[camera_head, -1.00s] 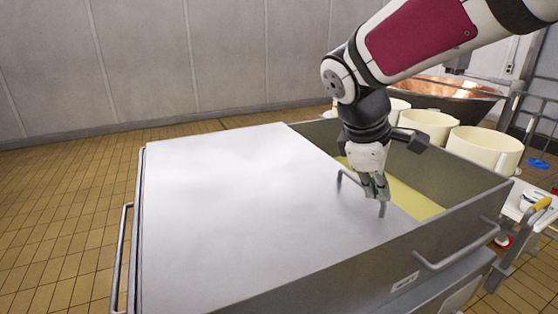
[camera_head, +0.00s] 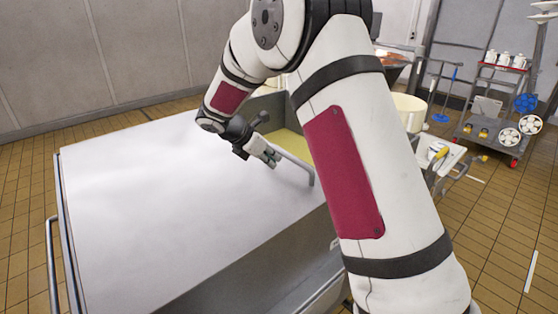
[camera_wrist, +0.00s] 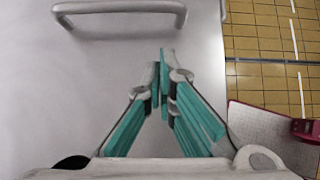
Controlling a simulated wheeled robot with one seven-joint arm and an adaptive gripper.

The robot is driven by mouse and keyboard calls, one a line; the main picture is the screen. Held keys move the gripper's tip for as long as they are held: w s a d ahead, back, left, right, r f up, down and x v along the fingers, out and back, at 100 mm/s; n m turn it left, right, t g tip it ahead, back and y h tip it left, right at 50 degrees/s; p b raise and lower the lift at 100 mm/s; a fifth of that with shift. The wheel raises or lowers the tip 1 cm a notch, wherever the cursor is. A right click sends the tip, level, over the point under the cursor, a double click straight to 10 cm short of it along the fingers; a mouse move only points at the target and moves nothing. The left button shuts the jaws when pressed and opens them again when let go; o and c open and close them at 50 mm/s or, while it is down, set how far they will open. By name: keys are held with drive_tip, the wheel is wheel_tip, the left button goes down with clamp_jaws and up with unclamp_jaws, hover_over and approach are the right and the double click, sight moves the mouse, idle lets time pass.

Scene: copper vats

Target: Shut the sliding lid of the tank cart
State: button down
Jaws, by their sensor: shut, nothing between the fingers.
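The sliding lid (camera_head: 165,185) is a flat pale metal sheet covering the left and middle of the tank cart (camera_head: 285,280). Past its right edge, a gap shows yellow contents (camera_head: 293,142); my arm hides much of that side. The lid's bent-bar handle (camera_head: 300,170) stands near this edge, and also shows at the top of the wrist view (camera_wrist: 120,7). My gripper (camera_head: 275,160) is low over the lid, just left of the handle in the head view. In the wrist view its fingertips (camera_wrist: 163,58) are together and empty, apart from the handle.
A rail (camera_head: 53,270) runs along the cart's left side. A pale tub (camera_head: 407,110) stands behind my arm, and a trolley with several items (camera_head: 490,100) stands at the back right. Tiled floor (camera_head: 500,230) is clear at right.

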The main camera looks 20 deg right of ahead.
drive_tip(key=p, duration=0.1)
approach(295, 185)
drive_tip(key=shift+w+d+r, duration=0.1)
drive_tip(key=shift+w+d, duration=0.1)
drive_tip(key=shift+d, duration=0.35)
drive_tip(key=shift+w+d+r, duration=0.1)
drive_tip(key=shift+w+d, duration=0.1)
drive_tip(key=shift+d, duration=0.35)
drive_tip(key=shift+w+d+f, duration=0.15)
drive_tip(key=shift+d, duration=0.45)
drive_tip(key=shift+w+d+f, duration=0.15)
drive_tip(key=shift+d, duration=0.45)
drive_tip(key=shift+w+d+f+p, duration=0.1)
drive_tip(key=shift+w+d+p, duration=0.1)
drive_tip(key=shift+d, duration=0.15)
drive_tip(key=shift+w+d+f+p, duration=0.1)
drive_tip(key=shift+d+p, duration=0.05)
drive_tip(key=shift+d, duration=0.2)
drive_tip(key=shift+d, duration=0.15)
